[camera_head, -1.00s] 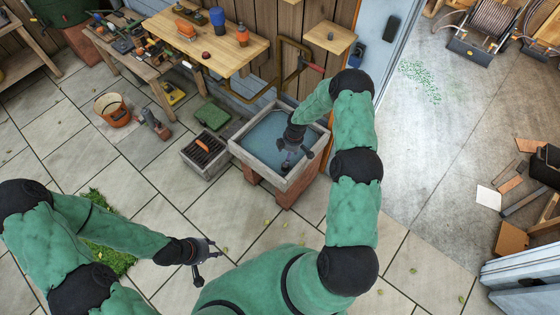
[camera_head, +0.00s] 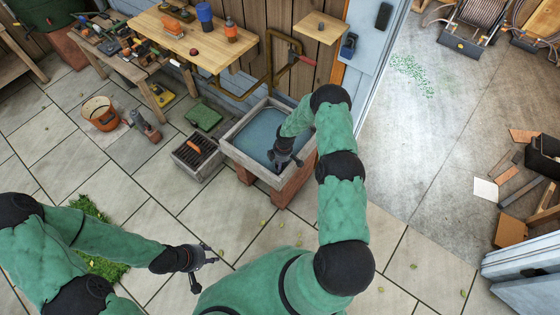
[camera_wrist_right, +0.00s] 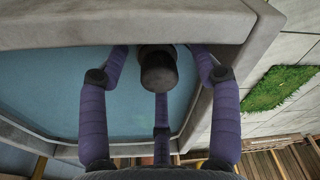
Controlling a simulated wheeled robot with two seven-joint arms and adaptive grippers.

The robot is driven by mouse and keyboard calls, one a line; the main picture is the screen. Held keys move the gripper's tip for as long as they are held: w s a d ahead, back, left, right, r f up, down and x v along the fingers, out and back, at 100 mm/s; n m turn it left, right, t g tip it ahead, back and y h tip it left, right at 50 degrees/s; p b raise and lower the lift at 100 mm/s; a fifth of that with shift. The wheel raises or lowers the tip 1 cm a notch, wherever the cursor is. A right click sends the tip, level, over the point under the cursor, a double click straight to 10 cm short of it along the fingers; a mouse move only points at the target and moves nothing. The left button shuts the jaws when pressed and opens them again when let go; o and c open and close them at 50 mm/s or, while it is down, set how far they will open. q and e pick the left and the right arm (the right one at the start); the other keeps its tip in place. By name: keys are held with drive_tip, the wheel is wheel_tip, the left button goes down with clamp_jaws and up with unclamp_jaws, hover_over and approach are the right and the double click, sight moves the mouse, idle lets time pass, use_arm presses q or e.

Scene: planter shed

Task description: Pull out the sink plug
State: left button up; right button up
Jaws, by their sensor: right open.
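The stone sink (camera_head: 246,165) stands on brick supports, with blue water or a blue inside surface (camera_head: 260,128). My right gripper (camera_head: 280,166) reaches down into it near its front wall. In the right wrist view its purple fingers (camera_wrist_right: 160,50) are spread, tips close to the grey sink wall (camera_wrist_right: 120,25). A dark rounded cylinder (camera_wrist_right: 158,72), apparently the plug, lies between the spread fingers; I cannot tell whether they touch it. In the head view the plug is hidden by my gripper. My left gripper (camera_head: 205,268) is open and empty over the paving.
A small planter box (camera_head: 197,155) and a green box (camera_head: 203,117) stand left of the sink. A wooden bench (camera_head: 195,45) and a small shelf (camera_head: 320,28) are behind it. An orange bucket (camera_head: 101,113) stands further left.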

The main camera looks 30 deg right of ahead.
clamp_jaws()
idle(0.5)
drive_tip(key=shift+r+p, duration=0.3)
drive_tip(key=shift+r, duration=0.4)
idle(0.5)
drive_tip(key=shift+r+p, duration=1.35)
drive_tip(key=shift+r, duration=0.95)
